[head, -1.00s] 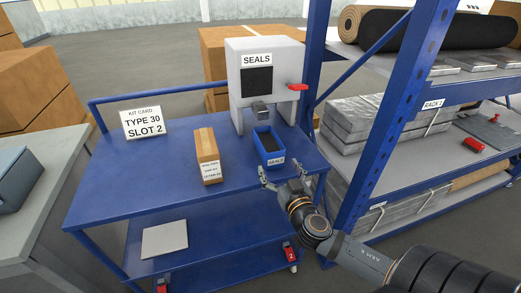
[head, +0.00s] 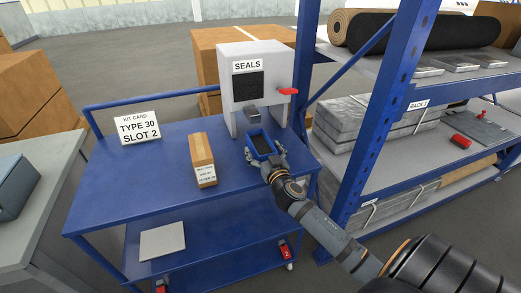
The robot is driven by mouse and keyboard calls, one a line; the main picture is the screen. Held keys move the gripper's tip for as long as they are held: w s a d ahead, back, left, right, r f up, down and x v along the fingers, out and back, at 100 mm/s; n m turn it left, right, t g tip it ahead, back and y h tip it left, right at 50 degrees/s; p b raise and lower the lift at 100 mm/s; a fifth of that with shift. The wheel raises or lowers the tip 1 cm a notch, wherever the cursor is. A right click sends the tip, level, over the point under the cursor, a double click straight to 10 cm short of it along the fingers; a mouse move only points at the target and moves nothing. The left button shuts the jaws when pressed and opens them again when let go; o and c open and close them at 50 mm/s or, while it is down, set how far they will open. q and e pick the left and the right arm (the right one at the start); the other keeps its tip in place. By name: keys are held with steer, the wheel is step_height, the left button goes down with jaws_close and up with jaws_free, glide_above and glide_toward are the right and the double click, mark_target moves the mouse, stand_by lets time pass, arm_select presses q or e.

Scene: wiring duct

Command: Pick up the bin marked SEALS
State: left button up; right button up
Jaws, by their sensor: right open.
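The blue SEALS bin (head: 261,143) stands on the blue cart's top shelf, below the spout of the grey dispenser (head: 254,65) marked SEALS. Dark contents show inside it. My right gripper (head: 264,157) is open at the bin's near end, with its fingers spread to either side of it. The gripper hides the bin's front label, and I cannot tell whether the fingers touch the bin. My left gripper is not in view.
A cardboard box (head: 202,160) stands left of the bin on the cart (head: 110,190). A kit card (head: 137,128) reads TYPE 30 SLOT 2. A blue rack post (head: 385,110) rises close to the right of the cart.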

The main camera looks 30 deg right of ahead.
steer(key=shift+s, duration=0.15)
steer(key=shift+c, duration=0.4)
steer(key=c, duration=1.4)
